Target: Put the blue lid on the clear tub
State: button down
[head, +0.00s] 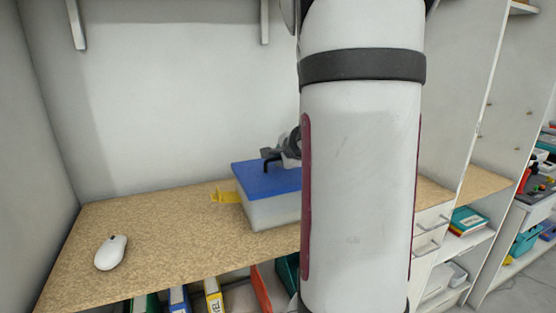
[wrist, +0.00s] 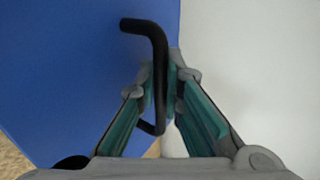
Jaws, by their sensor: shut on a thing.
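The blue lid (head: 262,178) lies flat over the clear tub (head: 268,212), which stands on the speckled shelf board. Lid and tub edges look lined up on the visible side; I cannot tell whether the lid is fully seated. My arm hides their right part. In the wrist view, the blue lid (wrist: 75,75) fills the left side, with its black bar handle (wrist: 158,50) standing up. My gripper (wrist: 172,65) is shut on this handle. In the head view, my gripper (head: 272,158) is above the lid, partly hidden by my arm.
A white computer mouse (head: 111,252) lies at the board's front left. A yellow object (head: 226,196) lies just left of the tub. The speckled board (head: 165,225) is bare between them. Several binders (head: 213,298) stand below. Shelves with boxes (head: 468,220) are at the right.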

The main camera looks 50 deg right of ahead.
jog(key=shift+f, duration=0.2)
dwell(0.3)
jog(key=c, duration=1.6)
grip_release()
jog(key=shift+c, duration=0.2)
jog(key=v, duration=1.2)
